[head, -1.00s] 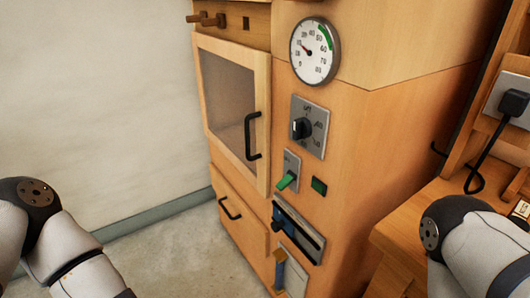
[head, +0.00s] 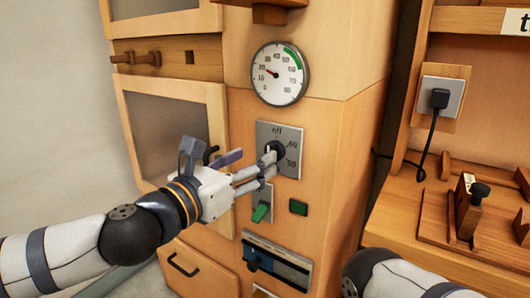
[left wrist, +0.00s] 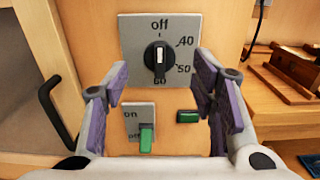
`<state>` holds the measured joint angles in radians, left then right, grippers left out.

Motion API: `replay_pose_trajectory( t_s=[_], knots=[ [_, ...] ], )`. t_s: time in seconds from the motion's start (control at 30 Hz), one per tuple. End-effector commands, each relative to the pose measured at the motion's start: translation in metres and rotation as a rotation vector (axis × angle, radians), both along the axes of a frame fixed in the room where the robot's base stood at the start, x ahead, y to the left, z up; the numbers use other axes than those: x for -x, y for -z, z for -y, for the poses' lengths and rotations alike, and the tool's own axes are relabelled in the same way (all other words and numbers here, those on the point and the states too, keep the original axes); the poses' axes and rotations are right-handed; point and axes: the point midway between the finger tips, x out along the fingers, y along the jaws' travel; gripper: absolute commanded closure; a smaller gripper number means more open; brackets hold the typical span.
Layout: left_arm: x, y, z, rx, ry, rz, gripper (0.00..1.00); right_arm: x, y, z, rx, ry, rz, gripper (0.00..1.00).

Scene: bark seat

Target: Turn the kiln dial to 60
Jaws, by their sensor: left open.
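The kiln dial is a black knob (left wrist: 157,57) on a grey plate (left wrist: 133,25) marked off at the top, 40 and 50 down the right and 60 at the bottom. Its white line stands upright in the left wrist view, in line with off above and 60 below. My left gripper (left wrist: 161,90) is open, with its purple-padded fingers either side of the knob in the picture and apart from it. In the head view my left gripper (head: 267,166) reaches in front of the dial (head: 275,149) and hides part of the plate. My right gripper is out of frame.
A green lever switch (left wrist: 147,139) and a green button (left wrist: 187,116) sit below the dial. A round gauge (head: 279,74) is above it. The kiln door's black handle (left wrist: 52,108) is left. A wooden bench (head: 420,230) with a plug stands right.

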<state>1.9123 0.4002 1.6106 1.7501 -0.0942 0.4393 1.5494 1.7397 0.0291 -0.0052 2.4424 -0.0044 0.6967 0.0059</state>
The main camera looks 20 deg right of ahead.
Motion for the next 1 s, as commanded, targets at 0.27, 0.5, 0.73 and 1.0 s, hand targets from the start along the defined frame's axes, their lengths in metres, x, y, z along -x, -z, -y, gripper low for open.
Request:
replay_pose_trajectory(
  t_s=[0.27,0.5,0.73,1.0],
  knots=[
    [-0.034,0.000,0.043,-0.002,-0.001,0.001,0.48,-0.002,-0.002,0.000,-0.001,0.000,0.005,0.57],
    [-0.039,0.001,0.050,-0.003,0.000,0.000,0.48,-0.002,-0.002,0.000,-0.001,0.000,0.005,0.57],
    [-0.038,0.001,0.050,-0.003,0.000,0.000,0.73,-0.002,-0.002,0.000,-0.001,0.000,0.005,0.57],
    [-0.038,0.001,0.049,-0.005,0.000,0.003,0.93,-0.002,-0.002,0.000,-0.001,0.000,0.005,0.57]
  ],
)
